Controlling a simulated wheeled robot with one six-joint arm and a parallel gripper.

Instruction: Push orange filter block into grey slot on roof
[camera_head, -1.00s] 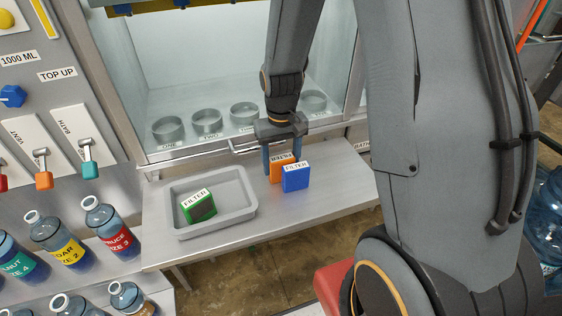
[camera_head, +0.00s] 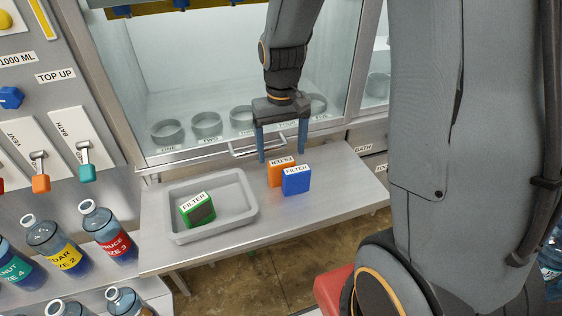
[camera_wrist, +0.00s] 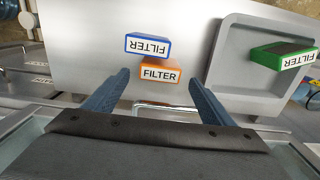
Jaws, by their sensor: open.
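The orange filter block (camera_head: 275,175) stands on the metal bench, just behind the blue filter block (camera_head: 296,181). In the wrist view the orange block (camera_wrist: 160,73) lies ahead of and between my fingertips, close to the blue block (camera_wrist: 148,46). My gripper (camera_head: 282,157) is open and empty, with its fingers pointing down above and behind the orange block. In the wrist view my gripper (camera_wrist: 158,76) has its fingers spread wider than the block. I cannot make out the grey slot on the roof in these frames.
A grey tray (camera_head: 246,214) on the bench holds a green filter block (camera_head: 198,210). A glass-fronted cabinet with a handle (camera_head: 243,152) and several round cups (camera_head: 207,124) stands behind. Bottles (camera_head: 108,232) stand at the left. The bench right of the blocks is clear.

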